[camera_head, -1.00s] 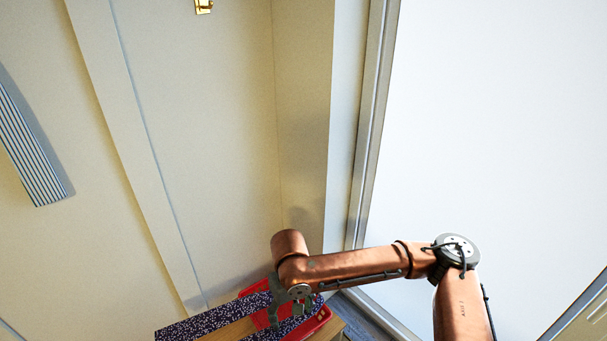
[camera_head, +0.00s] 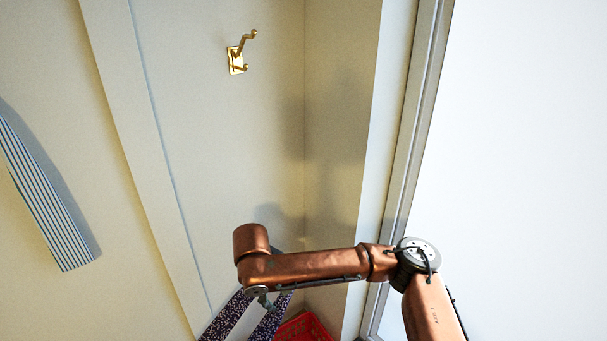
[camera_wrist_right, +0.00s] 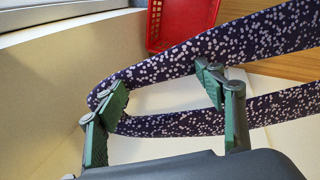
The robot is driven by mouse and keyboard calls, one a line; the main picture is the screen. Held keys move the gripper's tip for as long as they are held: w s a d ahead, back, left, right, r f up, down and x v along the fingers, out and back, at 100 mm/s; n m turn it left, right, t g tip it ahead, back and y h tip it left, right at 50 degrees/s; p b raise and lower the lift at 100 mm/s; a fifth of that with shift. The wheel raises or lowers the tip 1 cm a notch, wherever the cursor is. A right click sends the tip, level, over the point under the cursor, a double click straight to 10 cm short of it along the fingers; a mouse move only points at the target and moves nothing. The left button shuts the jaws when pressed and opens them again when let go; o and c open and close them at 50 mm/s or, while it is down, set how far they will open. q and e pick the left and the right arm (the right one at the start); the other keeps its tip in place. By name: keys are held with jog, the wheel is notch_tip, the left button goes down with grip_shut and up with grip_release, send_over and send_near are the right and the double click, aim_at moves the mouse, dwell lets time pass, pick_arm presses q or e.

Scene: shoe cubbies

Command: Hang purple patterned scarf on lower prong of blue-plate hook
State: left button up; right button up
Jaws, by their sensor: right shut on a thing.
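The dark purple scarf with pale speckles (camera_head: 225,318) hangs in two strands from my right gripper (camera_head: 264,298) at the lower middle of the head view. A hook (camera_head: 237,60) with a gold plate and two gold prongs is on the cream wall above; the lower prong is short and the upper one longer. No blue plate shows. The gripper is below the hook and apart from it. My left gripper is out of view.
A blue-and-white striped cloth (camera_head: 45,195) hangs at the left. A red basket (camera_head: 303,329) stands below and also shows in the wrist view (camera_wrist_right: 180,22), by a wooden surface (camera_wrist_right: 285,65). A wall corner and pale panel (camera_head: 520,150) bound the right side.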

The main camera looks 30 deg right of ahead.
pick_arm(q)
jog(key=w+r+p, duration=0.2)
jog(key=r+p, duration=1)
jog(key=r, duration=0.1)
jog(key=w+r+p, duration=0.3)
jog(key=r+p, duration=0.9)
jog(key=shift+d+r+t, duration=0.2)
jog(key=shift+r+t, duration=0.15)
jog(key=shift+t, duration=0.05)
pick_arm(e)
jog(key=w+d+r+n+t+y, duration=0.1)
jog(key=r+n+t, duration=0.3)
jog(key=r, duration=1.3)
jog(key=w+d+r+n+t+y, duration=0.1)
jog(key=d+r+n+t, duration=0.3)
jog(key=r, duration=1.2)
jog(key=w+d+r+n+t+y, duration=0.2)
jog(key=r+t, duration=0.5)
jog(key=r, duration=1)
jog(key=d+n, duration=0.1)
jog(key=n, duration=0.1)
jog(key=shift+w+d+r+n, duration=0.15)
jog(key=shift+d+r+n, duration=0.05)
jog(key=shift+r+n, duration=0.15)
pick_arm(q)
jog(key=shift+p, duration=0.35)
